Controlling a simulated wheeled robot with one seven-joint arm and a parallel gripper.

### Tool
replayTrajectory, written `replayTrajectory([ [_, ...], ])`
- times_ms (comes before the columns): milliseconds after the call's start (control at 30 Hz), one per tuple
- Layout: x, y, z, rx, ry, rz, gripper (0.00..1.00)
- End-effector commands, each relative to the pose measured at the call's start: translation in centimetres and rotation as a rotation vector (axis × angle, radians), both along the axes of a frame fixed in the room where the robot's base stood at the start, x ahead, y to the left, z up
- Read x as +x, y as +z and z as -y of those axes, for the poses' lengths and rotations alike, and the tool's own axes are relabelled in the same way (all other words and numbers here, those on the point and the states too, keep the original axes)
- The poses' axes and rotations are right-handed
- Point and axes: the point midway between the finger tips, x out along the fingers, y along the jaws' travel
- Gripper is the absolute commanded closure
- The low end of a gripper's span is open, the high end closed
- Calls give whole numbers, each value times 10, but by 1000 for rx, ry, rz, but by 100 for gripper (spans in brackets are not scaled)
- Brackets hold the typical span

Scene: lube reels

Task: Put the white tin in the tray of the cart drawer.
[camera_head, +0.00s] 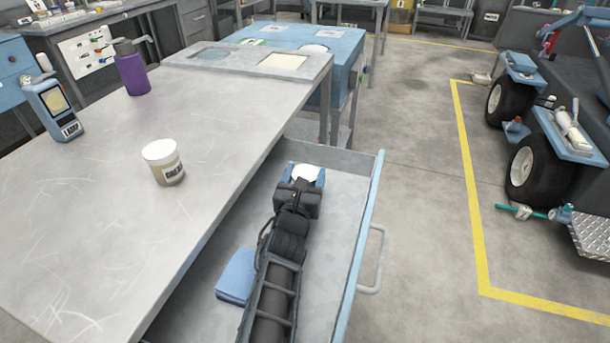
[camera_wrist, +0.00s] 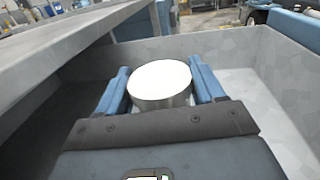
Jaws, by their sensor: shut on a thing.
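My gripper (camera_head: 304,176) is shut on a white tin (camera_wrist: 160,83), with a blue finger on each side of it. The tin has a round, bright white top and a greyish side, and its top also shows in the head view (camera_head: 306,171). My gripper and the tin are inside the open cart drawer (camera_head: 347,230), near its far end. The drawer's grey walls rise around them in the wrist view (camera_wrist: 235,48). The tin's underside is hidden, so I cannot tell whether it touches the drawer floor. No separate tray shows clearly in the drawer.
A folded blue thing (camera_head: 236,275) lies in the drawer left of my arm. The grey worktop (camera_head: 90,190) overhangs the drawer's left side and bears a white-lidded jar (camera_head: 163,162), a purple bottle (camera_head: 131,70) and a blue meter (camera_head: 52,108). Floor right of the drawer is clear.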

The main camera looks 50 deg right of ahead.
Motion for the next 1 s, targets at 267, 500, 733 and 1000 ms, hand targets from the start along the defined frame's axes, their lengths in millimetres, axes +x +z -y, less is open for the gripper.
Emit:
replayTrajectory([
  [267,0,-2,0,1,0,0,16],
  [500,0,-2,0,0,0,0,7],
  [733,-3,1,-7,3,1,0,7],
  [1000,-22,1,-46,4,2,0,7],
])
